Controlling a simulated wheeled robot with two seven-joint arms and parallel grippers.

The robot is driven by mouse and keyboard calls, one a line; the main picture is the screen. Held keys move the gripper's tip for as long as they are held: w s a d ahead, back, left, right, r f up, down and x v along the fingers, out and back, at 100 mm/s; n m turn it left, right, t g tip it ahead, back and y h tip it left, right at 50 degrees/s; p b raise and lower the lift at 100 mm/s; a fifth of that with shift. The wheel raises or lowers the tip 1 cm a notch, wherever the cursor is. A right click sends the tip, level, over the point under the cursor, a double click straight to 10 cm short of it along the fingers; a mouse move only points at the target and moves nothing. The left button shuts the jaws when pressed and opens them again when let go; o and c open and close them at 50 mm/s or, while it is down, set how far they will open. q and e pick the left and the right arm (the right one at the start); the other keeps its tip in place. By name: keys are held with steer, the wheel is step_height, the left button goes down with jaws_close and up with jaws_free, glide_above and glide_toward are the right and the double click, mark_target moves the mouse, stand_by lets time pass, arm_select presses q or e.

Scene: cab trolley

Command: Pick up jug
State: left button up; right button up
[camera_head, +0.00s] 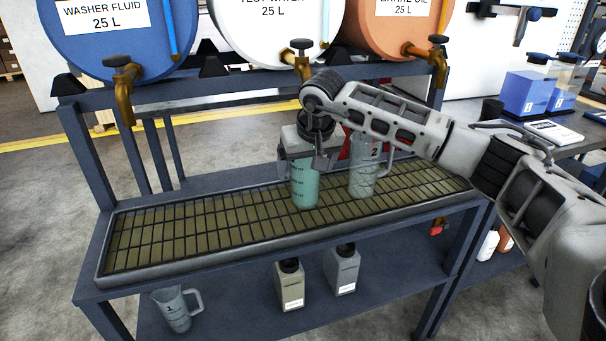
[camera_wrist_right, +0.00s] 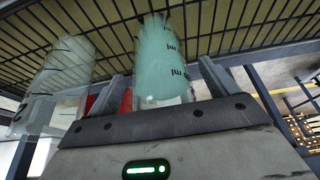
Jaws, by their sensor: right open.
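A jug with teal contents (camera_head: 305,185) stands upright on the grated tray (camera_head: 200,225) under the middle tap. My right gripper (camera_head: 302,158) is open at its upper part. In the right wrist view the teal jug (camera_wrist_right: 166,60) lies between the two spread fingers of the gripper (camera_wrist_right: 160,80). I cannot tell whether either finger touches it. A clear jug (camera_head: 363,178) with a handle stands just to the right on the tray; it also shows in the right wrist view (camera_wrist_right: 62,72). A jug marked 1 (camera_head: 172,310) is on the lower shelf. My left gripper is not in view.
Three drums with taps, the washer fluid drum (camera_head: 105,35), a white drum (camera_head: 275,30) and an orange drum (camera_head: 400,25), lie above the tray. Two bottles (camera_head: 291,287) (camera_head: 342,270) stand on the lower shelf. The tray's left half is clear.

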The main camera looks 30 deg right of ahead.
steer(key=c, duration=1.2)
steer(key=shift+r, duration=0.1)
steer(key=shift+c, duration=0.5)
steer(key=shift+r, duration=0.1)
